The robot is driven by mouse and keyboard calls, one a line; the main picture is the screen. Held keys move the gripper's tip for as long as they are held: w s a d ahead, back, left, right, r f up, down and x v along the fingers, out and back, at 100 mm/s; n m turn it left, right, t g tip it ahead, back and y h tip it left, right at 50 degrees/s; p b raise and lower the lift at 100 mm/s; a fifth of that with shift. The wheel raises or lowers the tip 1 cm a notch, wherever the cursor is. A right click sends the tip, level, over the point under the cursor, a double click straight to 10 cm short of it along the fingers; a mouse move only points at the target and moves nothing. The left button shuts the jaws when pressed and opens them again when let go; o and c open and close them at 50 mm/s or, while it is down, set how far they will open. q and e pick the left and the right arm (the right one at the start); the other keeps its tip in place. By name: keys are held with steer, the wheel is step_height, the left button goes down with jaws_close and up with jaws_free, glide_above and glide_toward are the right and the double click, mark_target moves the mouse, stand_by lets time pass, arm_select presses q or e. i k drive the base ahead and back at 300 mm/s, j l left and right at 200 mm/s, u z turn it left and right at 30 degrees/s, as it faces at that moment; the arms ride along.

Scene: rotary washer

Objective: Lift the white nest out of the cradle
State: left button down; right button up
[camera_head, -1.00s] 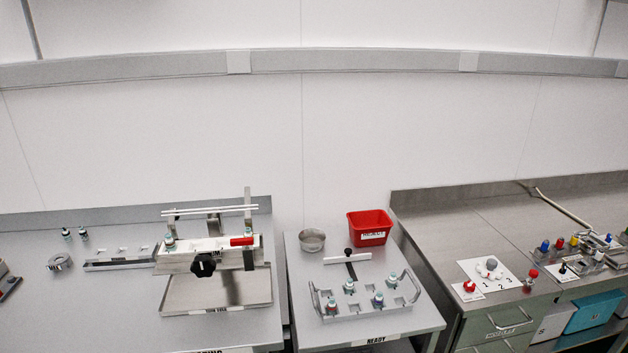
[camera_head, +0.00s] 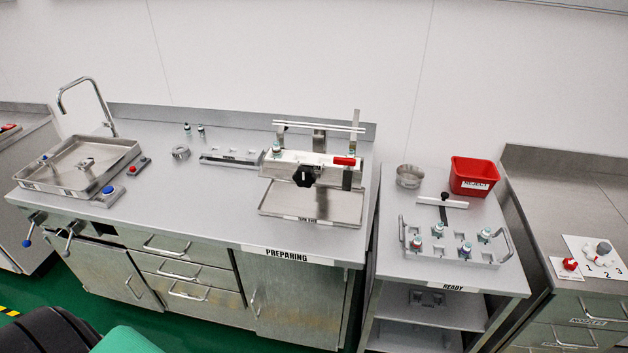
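The white nest (camera_head: 275,168) is a long pale block on a metal stand, the cradle (camera_head: 357,140), on the preparing bench. Small vials stand at its top edge, and a black knob (camera_head: 304,176) and a red clamp handle (camera_head: 344,161) sit at its front. Two thin white bars cross above it. A shallow metal drip tray (camera_head: 335,208) lies beneath. How the nest is seated in the cradle is too small to tell. Neither of my grippers is in view.
Left on the bench are a sink tray (camera_head: 60,178) with a tap, a ring (camera_head: 181,153) and a grey rack (camera_head: 232,157). The ready table (camera_head: 400,265) at right holds a handled tray with vials, a bowl (camera_head: 410,176) and a red bin (camera_head: 473,176). The bench front is clear.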

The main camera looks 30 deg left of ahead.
mark_target(319, 160)
steer(key=i+l+u, duration=0.15)
steer(key=u, duration=0.3)
steer(key=i+l+u, duration=0.1)
steer(key=l+u, duration=0.15)
steer(key=u, duration=0.15)
